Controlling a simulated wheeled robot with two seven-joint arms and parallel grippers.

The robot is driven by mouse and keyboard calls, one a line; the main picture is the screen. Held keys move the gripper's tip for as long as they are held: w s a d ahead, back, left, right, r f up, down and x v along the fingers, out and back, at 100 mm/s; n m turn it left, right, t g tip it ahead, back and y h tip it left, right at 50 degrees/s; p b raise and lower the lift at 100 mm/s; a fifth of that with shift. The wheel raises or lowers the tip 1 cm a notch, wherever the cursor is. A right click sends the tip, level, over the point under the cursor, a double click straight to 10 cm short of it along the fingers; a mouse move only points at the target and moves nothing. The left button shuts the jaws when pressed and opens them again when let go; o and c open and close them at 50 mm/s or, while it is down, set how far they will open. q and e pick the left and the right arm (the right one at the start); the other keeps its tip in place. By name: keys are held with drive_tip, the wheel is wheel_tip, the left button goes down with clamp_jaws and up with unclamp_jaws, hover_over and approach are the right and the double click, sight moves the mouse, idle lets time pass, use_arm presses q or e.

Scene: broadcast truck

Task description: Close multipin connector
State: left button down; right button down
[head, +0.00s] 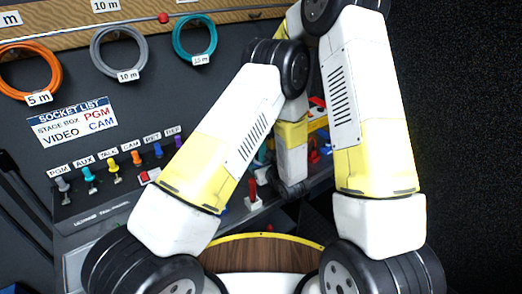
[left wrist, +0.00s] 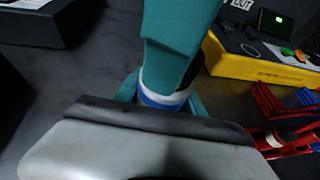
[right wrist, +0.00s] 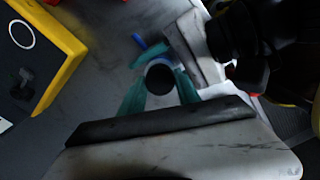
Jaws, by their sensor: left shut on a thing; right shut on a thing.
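In the left wrist view my left gripper (left wrist: 163,98) is shut, its teal fingers on either side of a part of the multipin connector with a blue and white ring (left wrist: 160,97). A large teal block (left wrist: 180,35) stands just beyond it and hides part of it; I cannot tell if it belongs to the connector. In the right wrist view my right gripper (right wrist: 158,85) is shut on a round connector part with a dark face (right wrist: 160,79) and a pale rim. A grey and dark arm part lies close beside it. In the head view my arms hide the connector; whether the parts touch cannot be told.
A yellow-edged case (left wrist: 258,68) with small items lies near the left gripper. Red stands (left wrist: 285,125) are beside it. In the head view, coiled cables (head: 120,55) hang on the back wall above a row of coloured plugs (head: 115,170). A wooden round top (head: 265,254) is in front.

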drive_tip(key=shift+m, duration=0.6)
drive_tip(key=c, duration=0.9)
unclamp_jaws()
drive_tip(key=shift+r, duration=0.1)
